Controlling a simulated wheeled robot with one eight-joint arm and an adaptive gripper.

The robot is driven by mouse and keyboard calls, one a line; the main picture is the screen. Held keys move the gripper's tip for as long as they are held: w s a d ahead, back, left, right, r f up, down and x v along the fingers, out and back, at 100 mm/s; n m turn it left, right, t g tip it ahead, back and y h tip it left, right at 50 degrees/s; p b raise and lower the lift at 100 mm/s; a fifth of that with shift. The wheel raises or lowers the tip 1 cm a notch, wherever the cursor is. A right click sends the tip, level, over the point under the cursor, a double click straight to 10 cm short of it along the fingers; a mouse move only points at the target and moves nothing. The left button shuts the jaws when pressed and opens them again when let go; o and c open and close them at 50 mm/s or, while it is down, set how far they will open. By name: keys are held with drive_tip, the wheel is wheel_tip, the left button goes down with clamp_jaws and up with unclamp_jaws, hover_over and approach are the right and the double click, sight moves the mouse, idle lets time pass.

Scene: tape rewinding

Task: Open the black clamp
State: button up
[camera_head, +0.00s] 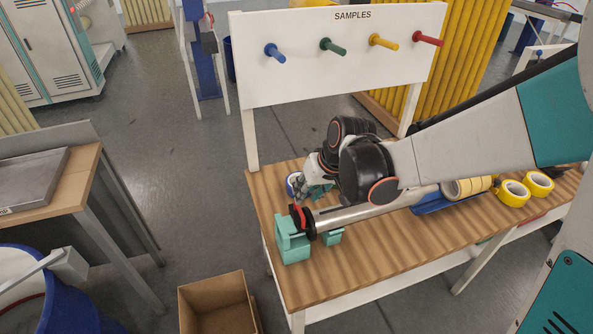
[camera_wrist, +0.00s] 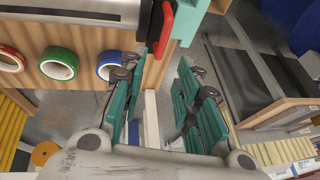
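The black clamp (camera_head: 309,223) with a red lever (camera_head: 298,216) sits at the left end of a grey metal shaft (camera_head: 365,211), beside a teal stand (camera_head: 293,241). In the wrist view the black clamp (camera_wrist: 156,18) and its red lever (camera_wrist: 166,30) show at the top, beyond the fingertips. My gripper (camera_wrist: 157,72) is open there, with teal-padded fingers apart and nothing between them. In the head view my gripper (camera_head: 317,186) is behind the clamp and slightly above it, partly hidden by my wrist. Whether a finger touches the lever cannot be told.
Green (camera_wrist: 59,63), blue (camera_wrist: 109,65) and red (camera_wrist: 10,60) tape rolls lie on the wooden table (camera_head: 345,268). Yellow rolls (camera_head: 513,193) stand at the right. A SAMPLES board (camera_head: 345,70) with coloured pegs rises behind. An open carton (camera_head: 215,303) is on the floor.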

drive_tip(key=b, duration=0.2)
hover_over(298, 216)
drive_tip(key=f, duration=0.5)
drive_tip(key=shift+w+d+f, duration=0.2)
drive_tip(key=shift+d+f, duration=0.1)
drive_tip(key=shift+f, duration=0.05)
drive_tip(key=shift+p, duration=0.3)
clamp_jaws()
